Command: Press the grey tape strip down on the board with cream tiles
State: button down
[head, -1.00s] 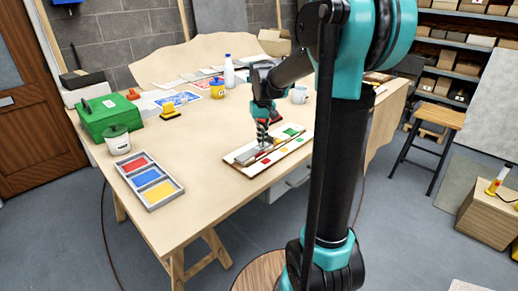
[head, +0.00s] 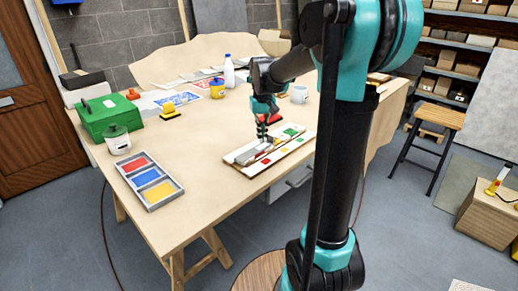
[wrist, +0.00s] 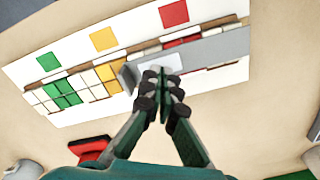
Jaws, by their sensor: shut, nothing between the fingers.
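The board (head: 243,168) lies near the front edge of the table. It also shows in the wrist view (wrist: 85,115), with rows of cream, green, yellow and red tiles and coloured squares along one side. The grey tape strip (wrist: 215,47) lies along one part of the tile rows; in the head view it is at the board's left part (head: 246,156). Its end near my fingers looks raised, with a pale patch beside it. My gripper (wrist: 161,84) is shut and empty, its tips over or at that end; I cannot tell whether they touch. In the head view, my gripper (head: 263,141) points down at the board.
A red-topped object (head: 270,119) lies just behind the board, with a white mug (head: 299,94) beyond. A tray of red, blue and yellow panels (head: 151,181) is at the left, near a lidded jar (head: 117,140) and a green box (head: 107,119). The table between tray and board is clear.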

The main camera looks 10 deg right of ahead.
aim_at(262, 147)
notch_tip(262, 147, up, 6)
jog(key=shift+f, duration=0.1)
dwell(0.6)
